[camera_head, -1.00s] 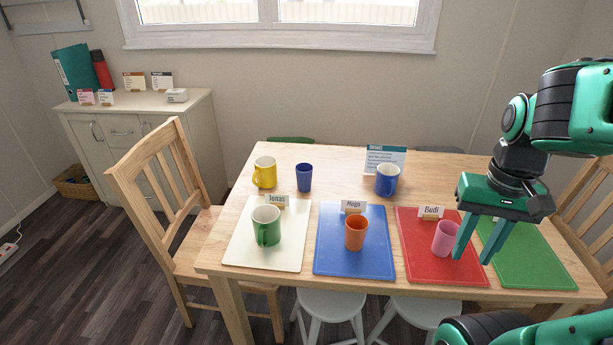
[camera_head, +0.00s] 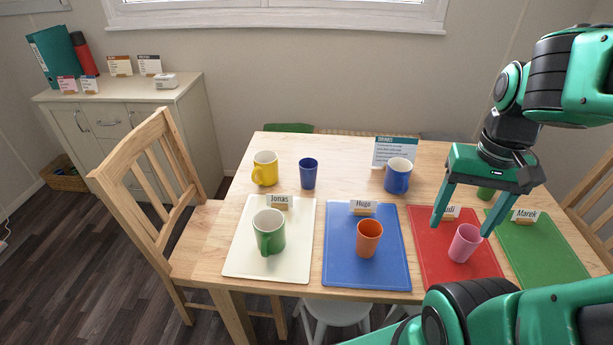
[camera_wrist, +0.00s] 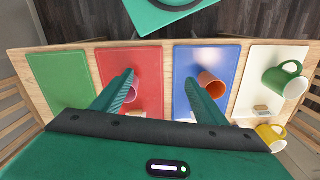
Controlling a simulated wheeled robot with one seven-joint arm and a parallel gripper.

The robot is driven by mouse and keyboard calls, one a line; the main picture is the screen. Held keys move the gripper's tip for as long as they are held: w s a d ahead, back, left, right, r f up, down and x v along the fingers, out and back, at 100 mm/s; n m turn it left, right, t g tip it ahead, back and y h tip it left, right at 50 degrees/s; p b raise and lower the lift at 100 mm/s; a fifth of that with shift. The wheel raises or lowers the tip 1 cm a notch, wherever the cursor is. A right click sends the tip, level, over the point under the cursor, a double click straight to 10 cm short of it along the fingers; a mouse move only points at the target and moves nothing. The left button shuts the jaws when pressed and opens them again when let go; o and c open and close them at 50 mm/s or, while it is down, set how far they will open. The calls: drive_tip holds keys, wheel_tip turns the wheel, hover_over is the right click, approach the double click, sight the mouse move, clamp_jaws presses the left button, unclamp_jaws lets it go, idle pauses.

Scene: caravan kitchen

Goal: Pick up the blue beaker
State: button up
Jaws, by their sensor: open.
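The blue beaker (camera_head: 308,173) is a plain cup without a handle. It stands upright on the table, right of the yellow mug (camera_head: 265,169). A blue mug (camera_head: 397,176) with a handle stands farther right, by the drinks card. My gripper (camera_head: 461,228) is open and empty above the red mat, well to the right of the blue beaker. In the wrist view my gripper's fingers (camera_wrist: 162,90) point over the mats, with the pink cup (camera_wrist: 130,93) beside one finger. I cannot make out the blue beaker in the wrist view.
The wooden table (camera_head: 340,148) holds white, blue, red and green mats. A green mug (camera_head: 268,232), an orange cup (camera_head: 369,238) and a pink cup (camera_head: 464,243) stand on mats with name cards. A drinks card (camera_head: 394,152) stands behind the blue mug. Bare table surrounds the beaker.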

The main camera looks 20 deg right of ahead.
drive_tip(key=w+f+m, duration=0.2)
drive_tip(key=w, duration=0.9)
drive_tip(key=m+t+y, duration=0.2)
drive_tip(key=m+y, duration=0.4)
drive_tip(key=y, duration=0.1)
approach(297, 185)
drive_tip(key=s+d+r, duration=0.2)
drive_tip(key=s, duration=0.3)
drive_tip(key=s+d+r, duration=0.2)
drive_tip(key=s, duration=0.3)
drive_tip(key=w+a+m+t+y, duration=0.2)
drive_tip(key=w+a+m+y, duration=0.2)
drive_tip(key=w, duration=0.4)
drive_tip(key=d+f+m, duration=0.1)
drive_tip(key=d+f+m+y, duration=0.1)
drive_tip(key=d+f+m, duration=0.1)
drive_tip(key=shift+w+d+f+t+y, duration=0.2)
drive_tip(key=shift+t+y, duration=0.1)
drive_tip(key=shift+t, duration=0.1)
drive_tip(key=shift+a+f+m, duration=0.3)
drive_tip(key=shift+a+f, duration=0.05)
drive_tip(key=x, duration=0.9)
drive_tip(key=shift+w+a+f, duration=0.25)
drive_tip(key=shift+f, duration=0.05)
drive_tip(key=c, duration=1.1)
